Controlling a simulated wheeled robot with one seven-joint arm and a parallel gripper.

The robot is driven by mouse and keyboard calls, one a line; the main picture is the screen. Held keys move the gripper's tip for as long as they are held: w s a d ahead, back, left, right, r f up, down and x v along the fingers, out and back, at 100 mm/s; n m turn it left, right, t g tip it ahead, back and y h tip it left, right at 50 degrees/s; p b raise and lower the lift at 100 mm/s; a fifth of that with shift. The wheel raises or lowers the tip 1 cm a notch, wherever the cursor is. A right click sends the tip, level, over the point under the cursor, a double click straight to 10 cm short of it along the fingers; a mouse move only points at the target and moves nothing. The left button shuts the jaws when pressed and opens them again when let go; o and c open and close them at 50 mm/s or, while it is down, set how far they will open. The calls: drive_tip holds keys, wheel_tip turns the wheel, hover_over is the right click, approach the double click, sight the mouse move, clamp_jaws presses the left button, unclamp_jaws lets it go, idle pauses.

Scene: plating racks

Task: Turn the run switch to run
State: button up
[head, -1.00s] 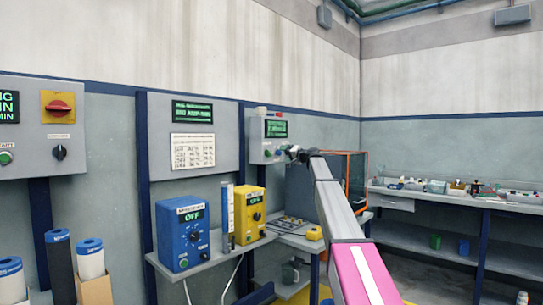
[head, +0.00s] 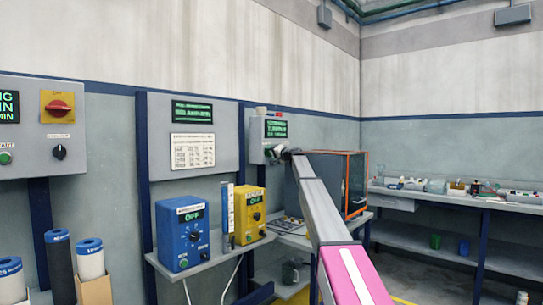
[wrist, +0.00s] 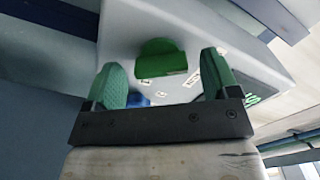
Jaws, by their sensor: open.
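A grey control box (head: 256,138) with a green-lit display hangs on the far wall panel, and my gripper (head: 281,152) is at its lower front in the head view. The wrist view shows the box's face (wrist: 205,40) close up, with a green knob-like part (wrist: 160,64) that may be the run switch. My gripper (wrist: 167,82) has its two green-padded fingers spread, with the green part beyond and between their tips. Nothing is held. A blue part (wrist: 138,100) is partly hidden behind the gripper. I cannot read the switch's position or labels.
A blue unit (head: 182,235) and a yellow unit (head: 249,215) stand on a shelf left of my arm. An orange-edged cabinet (head: 355,180) is close behind my arm on the right. A cluttered bench (head: 450,200) runs along the right wall.

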drive_tip(key=c, duration=0.9)
